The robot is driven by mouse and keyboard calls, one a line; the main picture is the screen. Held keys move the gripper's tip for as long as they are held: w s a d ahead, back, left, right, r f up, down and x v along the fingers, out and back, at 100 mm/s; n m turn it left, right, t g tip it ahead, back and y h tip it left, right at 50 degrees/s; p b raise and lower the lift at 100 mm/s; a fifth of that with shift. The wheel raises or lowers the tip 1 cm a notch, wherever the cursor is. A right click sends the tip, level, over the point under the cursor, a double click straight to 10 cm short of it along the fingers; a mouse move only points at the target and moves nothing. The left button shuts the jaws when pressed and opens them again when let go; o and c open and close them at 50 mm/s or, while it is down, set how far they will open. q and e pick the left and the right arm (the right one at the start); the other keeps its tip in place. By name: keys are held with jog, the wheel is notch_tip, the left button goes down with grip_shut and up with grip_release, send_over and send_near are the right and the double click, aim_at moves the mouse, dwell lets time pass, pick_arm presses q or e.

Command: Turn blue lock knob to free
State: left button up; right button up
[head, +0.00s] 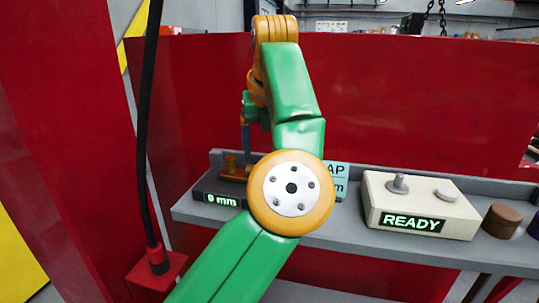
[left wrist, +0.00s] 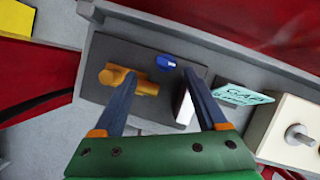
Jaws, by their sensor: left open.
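The small blue lock knob (left wrist: 166,62) shows in the left wrist view on a dark base plate (left wrist: 150,52), right of an orange-brass valve part (left wrist: 128,78). In the head view the brass part (head: 232,168) is partly visible, but my arm hides the knob. My left gripper (left wrist: 160,76) is open, with its two blue fingers apart. The knob appears just beyond and between the fingertips, and I see no contact. In the head view the left gripper (head: 246,138) is mostly hidden behind my green arm. My right gripper is not in view.
A grey shelf (head: 350,240) carries a display reading about "8 mm" (head: 221,199), a teal sign (head: 341,180), a beige box reading READY (head: 420,206) and a brown cylinder (head: 502,221). A red panel (head: 400,100) stands behind. A black cable (head: 146,130) hangs at left.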

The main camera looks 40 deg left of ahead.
pick_arm(q)
jog(key=shift+d+x, duration=0.2)
jog(key=shift+x, duration=1)
jog(key=shift+w+a+f, duration=0.15)
jog(key=shift+w+f, duration=0.1)
jog(key=shift+f, duration=0.1)
jog(key=shift+w+d, duration=0.3)
jog(key=shift+d, duration=0.05)
jog(key=c, duration=0.9)
grip_shut()
jog(key=shift+s, duration=0.1)
jog(key=shift+a, duration=0.1)
